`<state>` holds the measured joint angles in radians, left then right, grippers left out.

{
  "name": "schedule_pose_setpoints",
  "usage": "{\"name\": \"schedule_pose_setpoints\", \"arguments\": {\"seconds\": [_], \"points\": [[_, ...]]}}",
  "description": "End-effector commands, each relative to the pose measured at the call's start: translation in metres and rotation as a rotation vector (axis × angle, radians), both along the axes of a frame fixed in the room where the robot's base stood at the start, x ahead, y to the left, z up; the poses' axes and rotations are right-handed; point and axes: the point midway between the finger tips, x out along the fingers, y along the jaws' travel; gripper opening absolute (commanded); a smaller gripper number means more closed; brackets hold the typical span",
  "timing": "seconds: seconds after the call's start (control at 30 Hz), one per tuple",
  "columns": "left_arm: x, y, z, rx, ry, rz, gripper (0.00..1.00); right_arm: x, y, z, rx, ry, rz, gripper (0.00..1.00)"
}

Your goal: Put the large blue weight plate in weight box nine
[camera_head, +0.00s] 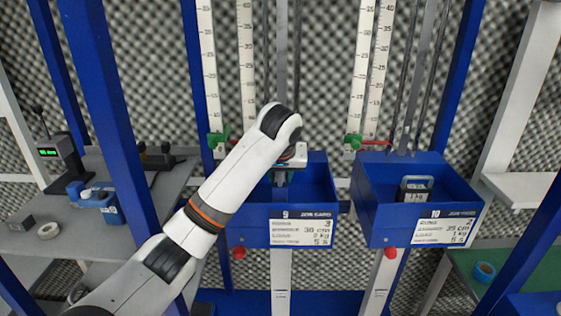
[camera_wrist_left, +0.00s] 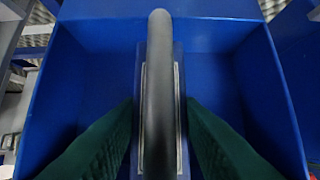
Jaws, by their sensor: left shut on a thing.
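Weight box nine (camera_head: 290,205) is an open blue bin with a white label marked 9 on its front. My left gripper (camera_head: 285,172) is over the open top of this box, fingers pointing down. In the left wrist view its green finger pads (camera_wrist_left: 160,115) are shut on the blue weight plate (camera_wrist_left: 160,85), seen from above with a dark rounded handle and a pale outline. The blue box walls (camera_wrist_left: 75,85) surround the plate in that view. The plate is mostly hidden in the head view. I cannot tell whether it touches the box floor. My right gripper is not in view.
Box ten (camera_head: 378,205) stands to the right and holds a grey 1 kg weight (camera_head: 415,189). Blue posts and vertical rulers stand behind and around. A grey table (camera_head: 165,190) at left holds a scale display (camera_head: 62,152) and a blue item (camera_head: 100,199). A blue tape roll (camera_head: 485,271) lies at right.

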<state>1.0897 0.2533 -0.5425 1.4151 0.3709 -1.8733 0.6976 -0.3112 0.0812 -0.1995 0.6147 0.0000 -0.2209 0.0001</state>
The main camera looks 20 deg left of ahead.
Motion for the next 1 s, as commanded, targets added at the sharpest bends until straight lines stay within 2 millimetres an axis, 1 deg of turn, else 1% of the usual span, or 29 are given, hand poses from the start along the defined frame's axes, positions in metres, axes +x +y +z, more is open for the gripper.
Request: {"name": "schedule_pose_setpoints", "arguments": {"seconds": [0.03,0.07,0.17,0.27,0.43,0.67,0.7,0.77,0.8,1.0], "points": [[0.001,0.0,0.005,-0.002,-0.015,-0.001,0.0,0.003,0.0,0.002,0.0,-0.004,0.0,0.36],[0.001,0.0,0.004,-0.002,-0.015,-0.001,0.0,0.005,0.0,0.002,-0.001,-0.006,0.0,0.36],[0.001,0.0,-0.002,-0.001,-0.013,-0.002,0.0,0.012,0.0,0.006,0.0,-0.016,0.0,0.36],[0.001,0.0,-0.013,-0.001,-0.012,-0.002,0.0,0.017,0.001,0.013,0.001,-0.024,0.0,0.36],[0.001,0.0,-0.03,-0.002,-0.014,-0.001,0.0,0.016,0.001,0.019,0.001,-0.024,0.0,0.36],[0.001,-0.001,-0.032,-0.003,-0.016,-0.002,0.0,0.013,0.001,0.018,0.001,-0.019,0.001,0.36],[0.0,0.0,-0.038,0.0,-0.001,-0.001,0.37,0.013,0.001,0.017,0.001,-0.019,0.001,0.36],[0.0,0.0,-0.038,0.0,-0.001,-0.001,0.47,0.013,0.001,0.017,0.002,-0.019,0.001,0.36],[0.0,0.0,-0.038,0.0,-0.001,-0.001,0.54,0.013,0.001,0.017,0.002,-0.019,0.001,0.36],[0.0,0.0,-0.038,0.0,-0.001,-0.001,0.54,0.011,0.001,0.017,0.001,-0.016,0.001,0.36]]}}
